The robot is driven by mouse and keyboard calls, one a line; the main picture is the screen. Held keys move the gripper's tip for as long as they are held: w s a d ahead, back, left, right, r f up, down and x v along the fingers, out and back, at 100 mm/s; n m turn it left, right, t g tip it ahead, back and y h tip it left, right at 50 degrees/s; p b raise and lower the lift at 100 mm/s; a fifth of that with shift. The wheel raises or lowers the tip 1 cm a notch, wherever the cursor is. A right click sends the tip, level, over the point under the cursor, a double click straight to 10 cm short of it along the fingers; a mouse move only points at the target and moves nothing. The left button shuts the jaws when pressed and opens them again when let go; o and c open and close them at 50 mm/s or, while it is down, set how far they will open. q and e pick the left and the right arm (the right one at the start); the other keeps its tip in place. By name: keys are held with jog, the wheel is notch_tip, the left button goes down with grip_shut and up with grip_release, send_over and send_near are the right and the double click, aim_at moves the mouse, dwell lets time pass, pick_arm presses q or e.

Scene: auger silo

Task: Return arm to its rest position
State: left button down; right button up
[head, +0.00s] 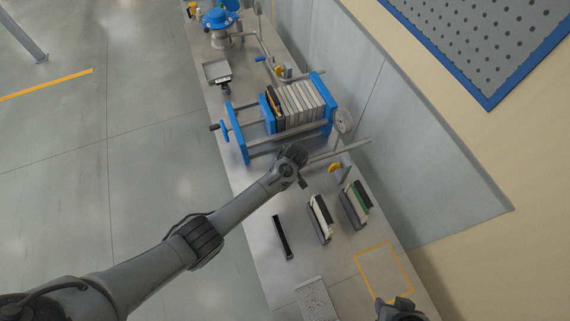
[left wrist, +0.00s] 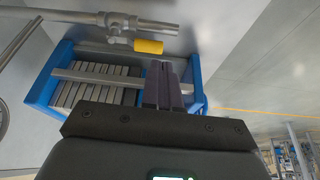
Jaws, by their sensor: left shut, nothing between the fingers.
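My left arm reaches in from the left in the head view, and its gripper (head: 302,181) is over the near side of a blue-framed press (head: 235,134) that holds a row of grey plates (head: 298,104). In the left wrist view the left gripper's dark fingers (left wrist: 163,85) are together and empty. They appear in front of the blue frame (left wrist: 196,82), beside the plates (left wrist: 98,70); whether they touch it cannot be told. My right gripper (head: 400,310) shows only partly at the bottom edge in the head view, and its fingers cannot be made out.
Pipes with a yellow handle (head: 335,168) run beside the press. Two small racks of plates (head: 319,218) (head: 354,204) and a dark bar (head: 282,237) are on the narrow bench. An orange-outlined square (head: 384,270) is bare. A blue valve (head: 217,19) and a tray (head: 216,70) are farther back.

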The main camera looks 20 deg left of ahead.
pick_arm(q)
jog(key=s+f+g, duration=0.1)
jog(key=s+f, duration=0.4)
jog(key=s, duration=0.3)
jog(key=s+f+g+h, duration=0.1)
jog(key=s+f, duration=0.3)
jog(key=s, duration=0.4)
jog(key=s+f+g, duration=0.1)
jog(key=s+f, duration=0.4)
jog(key=s, duration=0.3)
jog(key=s+r+m+h, duration=0.1)
jog(key=s+r, duration=0.4)
jog(key=s, duration=0.4)
notch_tip(320, 180, up, 25)
jog(key=a+m+t+h, duration=0.1)
jog(key=a+m+t, duration=0.1)
jog(key=m, duration=0.7)
jog(key=shift+s+t, duration=0.15)
jog(key=shift+t, duration=0.55)
jog(key=shift+a+r, duration=0.1)
